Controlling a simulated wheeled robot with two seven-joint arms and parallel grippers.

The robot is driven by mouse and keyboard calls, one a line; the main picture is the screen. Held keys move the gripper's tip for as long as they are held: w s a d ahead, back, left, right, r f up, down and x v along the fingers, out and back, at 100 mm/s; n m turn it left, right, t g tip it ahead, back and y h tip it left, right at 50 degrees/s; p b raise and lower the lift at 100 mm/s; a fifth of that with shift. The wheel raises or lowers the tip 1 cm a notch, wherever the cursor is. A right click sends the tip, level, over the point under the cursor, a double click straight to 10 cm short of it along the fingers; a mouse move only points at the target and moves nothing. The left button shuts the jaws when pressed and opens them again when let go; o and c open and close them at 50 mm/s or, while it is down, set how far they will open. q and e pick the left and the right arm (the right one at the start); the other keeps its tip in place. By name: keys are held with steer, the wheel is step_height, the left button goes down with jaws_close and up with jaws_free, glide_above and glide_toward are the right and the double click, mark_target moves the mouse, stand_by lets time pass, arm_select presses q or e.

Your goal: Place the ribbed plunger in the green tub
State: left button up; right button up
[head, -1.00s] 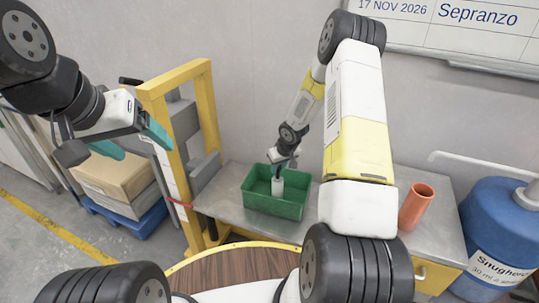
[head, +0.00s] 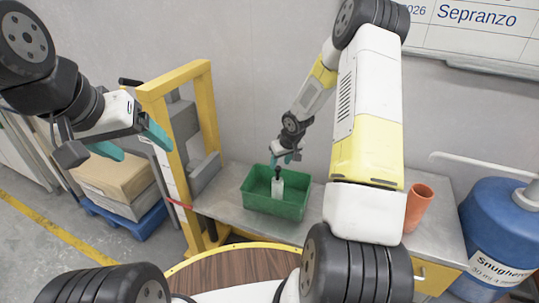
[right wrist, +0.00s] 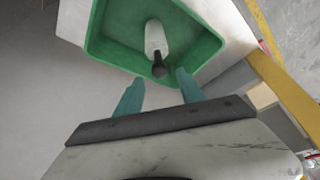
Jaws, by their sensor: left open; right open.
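The ribbed plunger, white with a black tip, stands in the green tub in the head view (head: 277,188); it also shows in the right wrist view (right wrist: 155,40). The green tub (head: 258,203) sits on the metal bench, and its walls frame the plunger in the right wrist view (right wrist: 110,55). My right gripper (head: 286,160) is open and empty above the tub, with its teal fingers (right wrist: 158,90) apart just short of the plunger's black tip. My left gripper (head: 133,148) is open and empty, away to the left. Ribs on the plunger are too small to make out.
An orange cylinder (head: 418,207) stands on the right part of the metal bench (head: 225,206). A blue barrel (head: 495,225) is at the far right. A yellow frame (head: 160,140) and cardboard boxes (head: 118,180) on a blue pallet are at left. A round wooden table (head: 225,275) is in front.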

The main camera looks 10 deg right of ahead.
steer(key=s+r+h, duration=0.1)
steer(key=s+r, duration=0.3)
steer(key=r, duration=0.4)
steer(key=s+r+m, duration=0.1)
steer(key=s+r, duration=0.4)
steer(key=r, duration=0.3)
steer(key=s+r+h, duration=0.1)
steer(key=s+r, duration=0.3)
steer(key=r, duration=0.5)
steer(key=s+a+r+t+y, duration=0.1)
steer(key=s+a+r, duration=0.2)
steer(key=s, duration=0.6)
steer(key=s+a+r+m+y, duration=0.1)
steer(key=s+a+r+y, duration=0.1)
steer(key=s+r, duration=0.3)
steer(key=s+a, duration=0.1)
steer(key=s, duration=0.3)
steer(key=shift+s+r+m+t, duration=0.3)
steer(key=shift+s+r+t, duration=0.05)
steer(key=shift+s+t, duration=0.05)
